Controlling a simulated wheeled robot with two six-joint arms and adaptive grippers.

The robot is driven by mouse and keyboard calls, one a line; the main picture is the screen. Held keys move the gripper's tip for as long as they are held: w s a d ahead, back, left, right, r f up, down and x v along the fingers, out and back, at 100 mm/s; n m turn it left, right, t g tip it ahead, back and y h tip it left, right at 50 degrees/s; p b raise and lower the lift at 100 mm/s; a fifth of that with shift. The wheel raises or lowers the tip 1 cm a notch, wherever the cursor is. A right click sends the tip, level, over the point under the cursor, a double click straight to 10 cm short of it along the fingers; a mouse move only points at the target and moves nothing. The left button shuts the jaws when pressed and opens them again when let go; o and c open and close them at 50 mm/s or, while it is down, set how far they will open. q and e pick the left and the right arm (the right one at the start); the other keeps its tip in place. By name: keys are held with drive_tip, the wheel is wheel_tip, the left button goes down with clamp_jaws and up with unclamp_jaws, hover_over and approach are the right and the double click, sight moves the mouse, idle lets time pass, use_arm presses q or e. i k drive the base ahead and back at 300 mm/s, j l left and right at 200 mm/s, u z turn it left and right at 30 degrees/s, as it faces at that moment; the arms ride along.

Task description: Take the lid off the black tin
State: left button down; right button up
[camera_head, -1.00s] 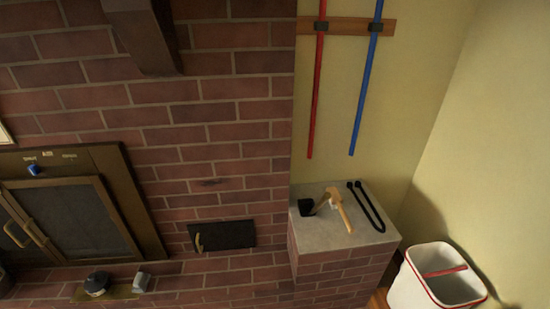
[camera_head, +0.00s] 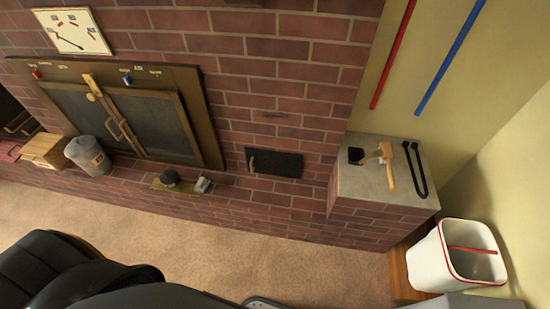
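A small dark round object (camera_head: 170,175), possibly the black tin, sits on a thin tan board (camera_head: 168,186) on the brick ledge below the fireplace doors. It is too small to tell a lid from a body. A small black box-like thing (camera_head: 355,155) stands on the grey-topped brick block at the right; I cannot tell whether it is a tin. Neither of my grippers is in view. Black parts of my own body fill the bottom left.
A small grey object (camera_head: 202,185) is beside the dark round one. A grey canister (camera_head: 88,155) and a wooden box (camera_head: 45,151) stand further left on the ledge. A mallet (camera_head: 387,165) lies on the block. A white bin (camera_head: 456,255) stands at right. Carpet (camera_head: 220,245) lies clear before the ledge.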

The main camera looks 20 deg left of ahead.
sight(170, 176)
drive_tip(key=u, duration=1.75)
drive_tip(key=z, duration=0.55)
drive_tip(key=i+j+z, duration=0.1)
drive_tip(key=j+z, duration=0.35)
drive_tip(key=i+j+z, duration=0.1)
drive_tip(key=j+z, duration=0.75)
